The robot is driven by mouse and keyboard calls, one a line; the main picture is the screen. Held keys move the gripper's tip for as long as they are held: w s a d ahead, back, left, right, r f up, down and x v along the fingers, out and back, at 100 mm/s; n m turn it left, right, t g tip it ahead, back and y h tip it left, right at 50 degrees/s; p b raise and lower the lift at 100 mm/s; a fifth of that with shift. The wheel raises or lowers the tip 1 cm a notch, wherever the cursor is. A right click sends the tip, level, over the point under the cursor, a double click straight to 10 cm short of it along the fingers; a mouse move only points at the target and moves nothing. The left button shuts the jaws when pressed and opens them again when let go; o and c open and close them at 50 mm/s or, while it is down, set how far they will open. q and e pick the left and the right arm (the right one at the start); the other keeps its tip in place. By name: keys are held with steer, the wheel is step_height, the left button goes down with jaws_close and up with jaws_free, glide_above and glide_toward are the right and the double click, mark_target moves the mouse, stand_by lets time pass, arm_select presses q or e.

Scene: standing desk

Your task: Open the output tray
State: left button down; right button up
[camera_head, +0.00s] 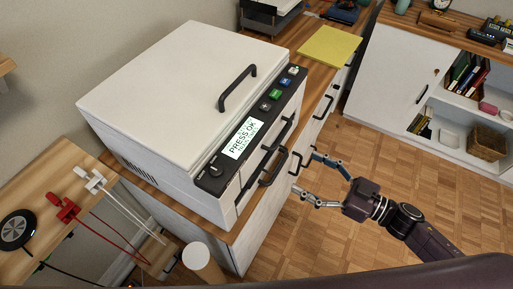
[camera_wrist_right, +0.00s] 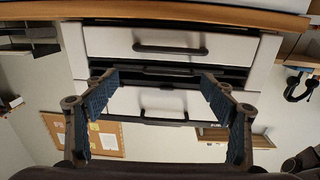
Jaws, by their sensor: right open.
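A white printer (camera_head: 190,75) stands on the wooden desk, its lid shut. Its dark control panel reads "PRESS OK" on the screen (camera_head: 243,138). My right gripper (camera_head: 305,173) is open and empty, in front of and apart from the printer. In the right wrist view, my right gripper (camera_wrist_right: 160,77) spreads its fingers across the front with its handles (camera_wrist_right: 170,49). My left gripper is out of view.
Desk drawers with dark handles (camera_head: 322,108) lie below and beyond the printer. A yellow pad (camera_head: 329,46) lies on the desk behind it. Red and white clamps (camera_head: 63,209) and a wheel (camera_head: 17,230) are at left. The parquet floor (camera_head: 365,160) at right is clear.

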mark_target(280, 161)
steer(key=shift+y, duration=0.3)
steer(key=x, duration=0.2)
steer(key=b+x, duration=0.1)
steer(key=x, duration=0.2)
steer(key=s+r+x, duration=0.1)
steer(key=x, duration=0.1)
steer(key=shift+a, duration=0.45)
steer(key=shift+w+a, duration=0.25)
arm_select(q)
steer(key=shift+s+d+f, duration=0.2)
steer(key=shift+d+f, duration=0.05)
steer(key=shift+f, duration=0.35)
arm_select(e)
steer(key=shift+c, duration=0.4)
